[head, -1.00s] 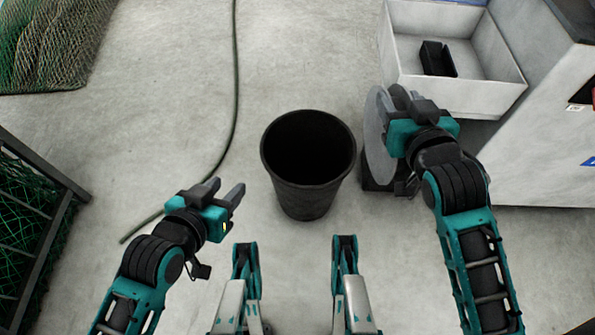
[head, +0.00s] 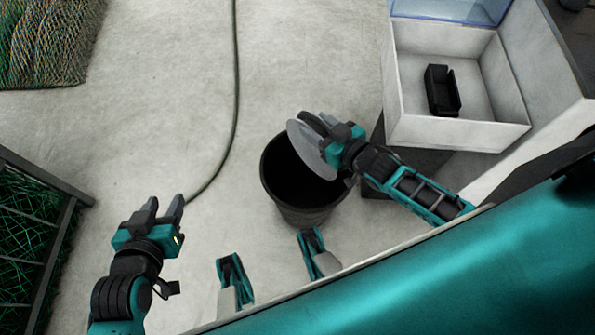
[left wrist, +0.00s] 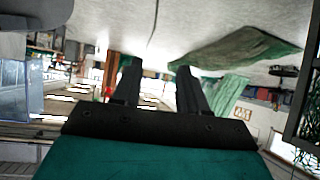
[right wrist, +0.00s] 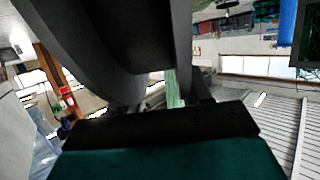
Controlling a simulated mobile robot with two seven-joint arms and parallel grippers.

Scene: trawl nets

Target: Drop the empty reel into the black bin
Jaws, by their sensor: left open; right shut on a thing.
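The black bin (head: 308,214) stands upright on the floor in the middle of the head view, its round mouth open upward. The empty reel (head: 306,150), with a pale grey round flange, is held by my right gripper (head: 328,136). The reel is tilted and appears over the bin's mouth, hiding part of its far right rim. In the right wrist view the dark reel (right wrist: 110,40) fills the upper middle and hides most of the fingers. My left gripper (head: 158,210) is open and empty, left of the bin; its two fingers (left wrist: 155,85) show apart in the left wrist view.
A white open box (head: 455,135) with a black holder (head: 441,90) inside stands at the upper right. A hose (head: 236,110) runs along the floor left of the bin. Green netting (head: 45,45) lies at the upper left, and a dark-framed cage (head: 40,235) stands at the left edge.

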